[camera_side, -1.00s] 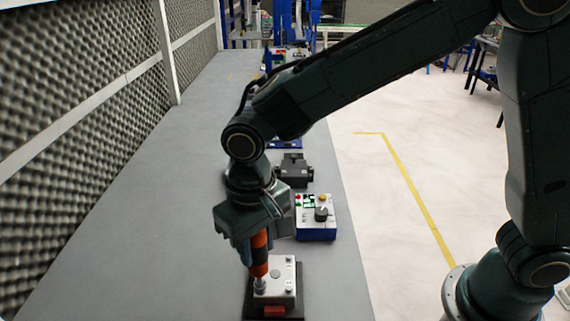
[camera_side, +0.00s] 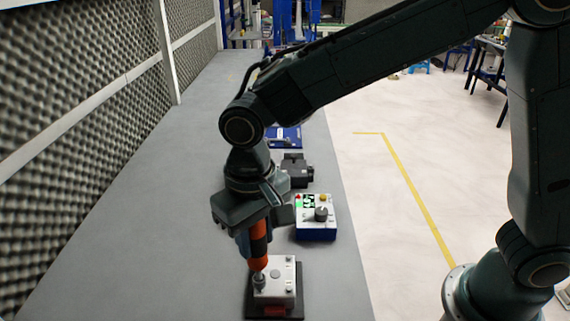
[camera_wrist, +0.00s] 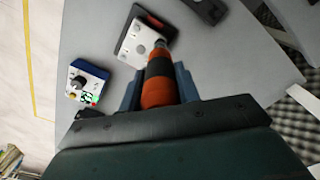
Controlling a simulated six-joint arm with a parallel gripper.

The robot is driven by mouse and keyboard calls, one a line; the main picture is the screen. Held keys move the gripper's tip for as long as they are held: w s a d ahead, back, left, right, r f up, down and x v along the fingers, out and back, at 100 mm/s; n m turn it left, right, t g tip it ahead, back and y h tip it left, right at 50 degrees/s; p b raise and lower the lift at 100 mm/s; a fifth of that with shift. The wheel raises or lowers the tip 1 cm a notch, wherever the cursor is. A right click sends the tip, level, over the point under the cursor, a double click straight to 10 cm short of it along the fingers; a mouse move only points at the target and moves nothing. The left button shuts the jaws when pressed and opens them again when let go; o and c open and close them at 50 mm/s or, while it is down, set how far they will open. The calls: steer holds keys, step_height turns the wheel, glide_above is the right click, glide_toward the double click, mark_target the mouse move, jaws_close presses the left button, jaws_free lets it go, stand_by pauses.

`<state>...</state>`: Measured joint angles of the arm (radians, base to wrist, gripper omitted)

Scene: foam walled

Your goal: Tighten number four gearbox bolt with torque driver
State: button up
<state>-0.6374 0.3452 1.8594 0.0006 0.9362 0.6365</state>
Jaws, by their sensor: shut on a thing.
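My gripper (camera_side: 256,238) is shut on the orange and black torque driver (camera_side: 259,252), which points down, slightly tilted. The driver (camera_wrist: 160,82) also shows between the blue-grey fingers in the wrist view. The white gearbox (camera_side: 281,288) sits below on a dark base, with a round grey disc on top and bolts near its corners. In the wrist view the tip meets the near right corner of the gearbox (camera_wrist: 133,46).
A blue and white control box (camera_side: 316,222) with a dark knob and green display stands just behind the gearbox. A black device (camera_side: 295,171) and a blue item (camera_side: 285,137) lie farther back. A foam wall (camera_side: 80,120) runs along the left. The grey bench between is clear.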

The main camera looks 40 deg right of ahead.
steer(key=shift+r, duration=1.5)
steer(key=shift+w, duration=0.1)
